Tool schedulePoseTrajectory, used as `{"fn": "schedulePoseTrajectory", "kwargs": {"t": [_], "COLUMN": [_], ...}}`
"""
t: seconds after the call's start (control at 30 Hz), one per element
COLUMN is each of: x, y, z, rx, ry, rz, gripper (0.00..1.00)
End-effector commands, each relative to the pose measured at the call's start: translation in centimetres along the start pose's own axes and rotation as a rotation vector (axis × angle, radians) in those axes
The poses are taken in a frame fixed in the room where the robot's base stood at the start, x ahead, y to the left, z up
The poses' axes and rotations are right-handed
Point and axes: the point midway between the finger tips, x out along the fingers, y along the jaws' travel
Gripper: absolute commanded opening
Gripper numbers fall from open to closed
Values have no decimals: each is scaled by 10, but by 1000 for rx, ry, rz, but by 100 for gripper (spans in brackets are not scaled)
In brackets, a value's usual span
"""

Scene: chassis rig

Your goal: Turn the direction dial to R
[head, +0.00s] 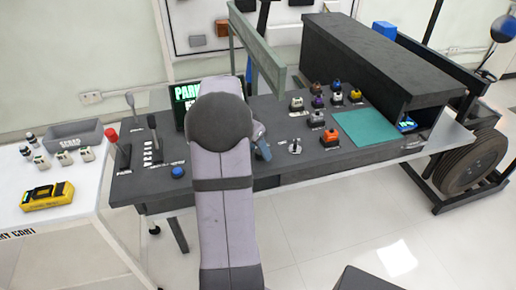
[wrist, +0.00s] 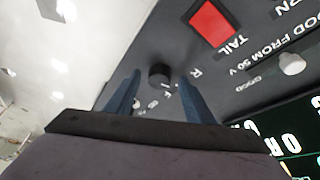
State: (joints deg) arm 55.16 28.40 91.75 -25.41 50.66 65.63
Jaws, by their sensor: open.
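The direction dial (wrist: 160,75) is a small round black knob on a dark panel in the wrist view. White letters are printed around its lower side, with an R to its right; the others are small and hard to read. Which letter the dial points to cannot be told. My gripper (wrist: 158,78) is open, its two blue fingers on either side of the dial in the picture. Whether they touch it or stand short of it cannot be told. In the head view my gripper (head: 262,143) shows partly behind my arm, and the dial cannot be made out.
In the wrist view a red block (wrist: 213,22) marked TAIL and a white knob (wrist: 291,63) are near. In the head view, a display (head: 186,95) reading PARK is partly hidden by my arm. Levers (head: 154,140) stand left; colored switches (head: 318,101) stand right. A green beam (head: 254,48) rises behind.

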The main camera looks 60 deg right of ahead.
Motion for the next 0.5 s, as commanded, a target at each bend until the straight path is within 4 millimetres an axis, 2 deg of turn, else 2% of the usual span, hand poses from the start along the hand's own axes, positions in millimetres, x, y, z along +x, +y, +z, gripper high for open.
{"fn": "schedulePoseTrajectory", "kwargs": {"t": [0.33,0.5], "x": [4,4], "y": [0,0], "z": [0,0], "rx": [0,0], "ry": [0,0], "rz": [0,0], "gripper": [48,8]}}
